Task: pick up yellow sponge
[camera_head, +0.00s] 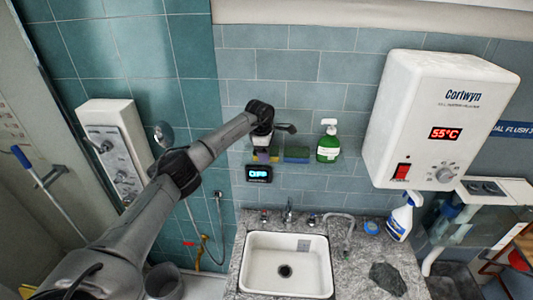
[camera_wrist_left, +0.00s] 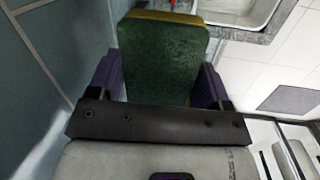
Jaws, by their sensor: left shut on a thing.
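My left gripper (camera_head: 263,154) is at the tiled wall left of the soap bottle. In the left wrist view its two purple fingers (camera_wrist_left: 160,78) are shut on the sides of a sponge with a green face (camera_wrist_left: 162,55). A yellow strip (camera_wrist_left: 165,16) shows along the sponge's far edge. In the head view the gripper mostly hides this sponge. I cannot tell whether it still touches a support. My right gripper is in neither view.
A second sponge, blue and green (camera_head: 296,154), lies just right of my left gripper, beside a green soap bottle (camera_head: 328,142). A small display reading OFF (camera_head: 259,174) is below. A white sink (camera_head: 287,264) and faucet (camera_head: 288,212) stand lower; a spray bottle (camera_head: 402,218) is right.

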